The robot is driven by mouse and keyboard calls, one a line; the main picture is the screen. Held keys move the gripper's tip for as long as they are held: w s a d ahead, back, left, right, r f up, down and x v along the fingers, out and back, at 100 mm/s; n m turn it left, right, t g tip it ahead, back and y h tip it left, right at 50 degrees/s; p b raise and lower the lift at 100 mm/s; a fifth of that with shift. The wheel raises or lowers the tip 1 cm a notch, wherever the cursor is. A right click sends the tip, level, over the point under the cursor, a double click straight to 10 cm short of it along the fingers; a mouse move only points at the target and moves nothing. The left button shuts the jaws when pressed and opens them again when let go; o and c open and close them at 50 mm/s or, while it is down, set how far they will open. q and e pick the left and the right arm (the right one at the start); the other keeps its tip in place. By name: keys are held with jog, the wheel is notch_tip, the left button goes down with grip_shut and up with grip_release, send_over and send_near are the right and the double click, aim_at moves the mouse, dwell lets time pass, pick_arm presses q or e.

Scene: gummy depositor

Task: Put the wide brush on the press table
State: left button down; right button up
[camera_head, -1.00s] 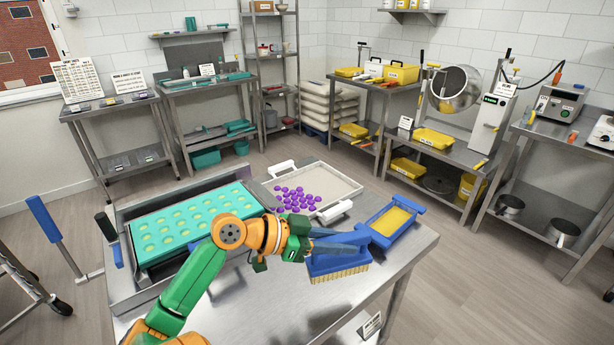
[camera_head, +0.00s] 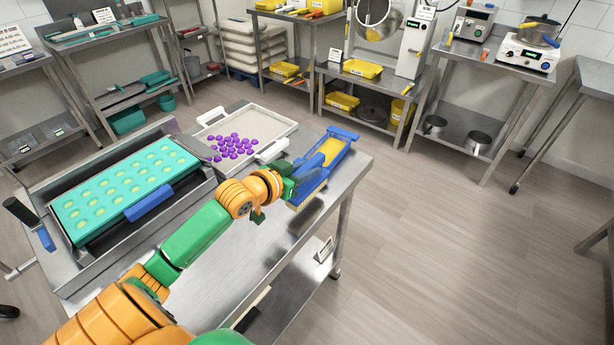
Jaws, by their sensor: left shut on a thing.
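My left gripper (camera_head: 287,187) is shut on the wide brush (camera_head: 307,187), which has a blue body and pale yellow bristles. The brush is at the right end of the steel table (camera_head: 228,265), with its bristles facing down. I cannot tell whether the bristles touch the tabletop. The gripper's fingers and the arm hide part of the brush. My right gripper is not in view.
A blue frame with a yellow middle (camera_head: 335,146) lies just behind the brush. A white-handled tray (camera_head: 278,124) with purple gummies and a teal mold (camera_head: 85,213) in a metal housing are on the table. Its front middle is clear. Shelving stands behind.

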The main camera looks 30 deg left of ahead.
aim_at(308, 184)
pick_arm(q)
jog(key=f, duration=0.3)
jog(key=shift+w+d, duration=0.1)
jog(key=shift+d, duration=0.2)
jog(key=shift+f, duration=0.35)
jog(key=shift+f, duration=0.1)
jog(key=c, duration=0.7)
grip_release()
jog(key=p+v, duration=0.1)
jog(key=v, duration=1.1)
jog(key=shift+a, duration=0.1)
